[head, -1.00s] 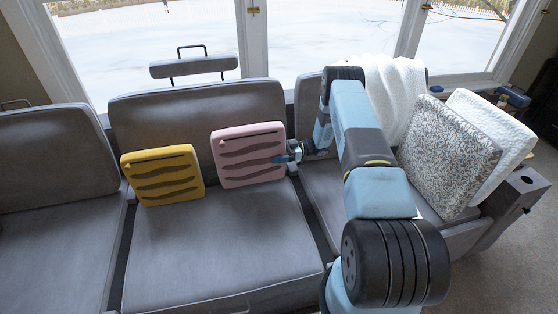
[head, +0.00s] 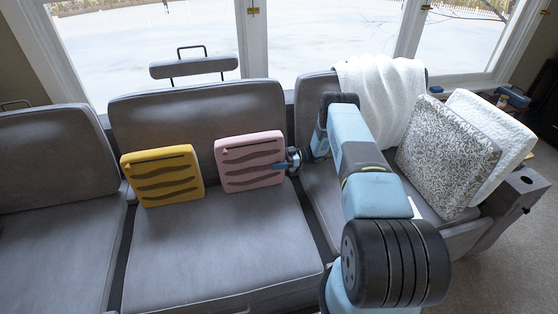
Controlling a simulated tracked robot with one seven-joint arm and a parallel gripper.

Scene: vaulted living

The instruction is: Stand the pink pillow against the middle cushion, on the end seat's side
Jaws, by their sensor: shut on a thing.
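The pink pillow (head: 249,150), with dark wavy stripes, stands almost upright on the middle seat (head: 215,240), in front of the right part of the middle back cushion (head: 195,105). Its lower edge is at or very near the seat; I cannot tell whether it touches. My gripper (head: 281,165) is shut on the pillow's right edge, coming from the right. The end seat (head: 322,190) is to the right, partly hidden by my arm. A yellow pillow (head: 162,176) of the same kind leans on the same cushion, left of the pink one, with a small gap between.
A white throw (head: 385,90) hangs over the end seat's back. A speckled grey pillow (head: 445,155) and a white pillow (head: 500,135) lean at the right arm of the sofa. The front of the middle seat is clear. Windows stand behind.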

